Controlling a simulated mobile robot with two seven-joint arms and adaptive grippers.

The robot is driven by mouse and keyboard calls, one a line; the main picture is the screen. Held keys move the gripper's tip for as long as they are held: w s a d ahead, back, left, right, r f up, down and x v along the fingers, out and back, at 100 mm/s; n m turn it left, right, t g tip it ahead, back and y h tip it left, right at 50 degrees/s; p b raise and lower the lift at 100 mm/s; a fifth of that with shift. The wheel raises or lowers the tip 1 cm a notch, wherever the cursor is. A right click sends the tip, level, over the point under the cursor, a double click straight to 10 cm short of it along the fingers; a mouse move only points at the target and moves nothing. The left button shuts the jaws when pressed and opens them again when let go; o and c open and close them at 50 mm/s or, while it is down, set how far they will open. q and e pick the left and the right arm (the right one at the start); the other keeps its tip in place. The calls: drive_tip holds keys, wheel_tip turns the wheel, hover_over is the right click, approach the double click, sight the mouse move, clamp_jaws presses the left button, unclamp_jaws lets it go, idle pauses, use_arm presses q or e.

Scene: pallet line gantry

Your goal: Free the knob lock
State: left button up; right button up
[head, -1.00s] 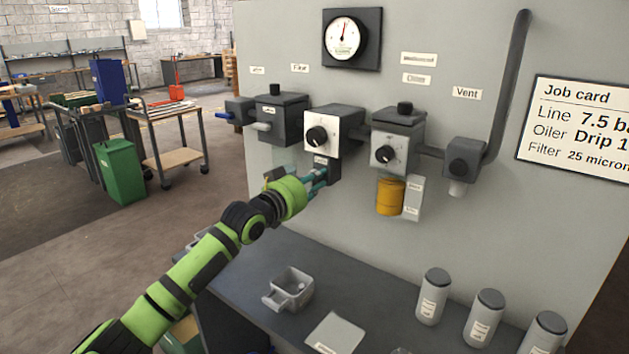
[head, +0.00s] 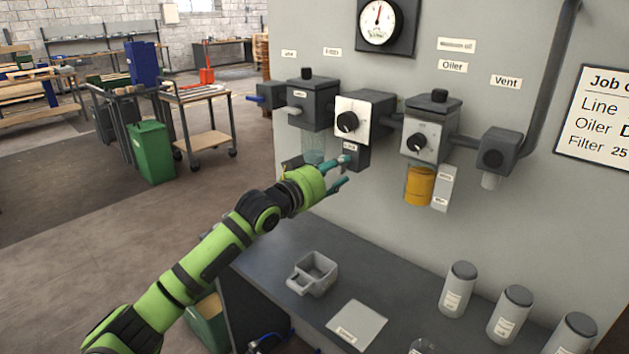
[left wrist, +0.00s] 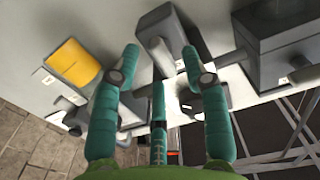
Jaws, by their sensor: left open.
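Contact is unclear. My right gripper is not in view.
The filter (head: 312,100) is left of the regulator; the oiler (head: 430,125) with its amber bowl (head: 419,186) is right. A gauge (head: 379,22) is above. The bench (head: 270,245) below holds a grey bin (head: 314,273), a flat plate (head: 356,325) and several canisters.

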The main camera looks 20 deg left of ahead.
use_arm(q)
drive_tip(key=v, duration=0.9)
drive_tip(key=shift+w+r, duration=0.1)
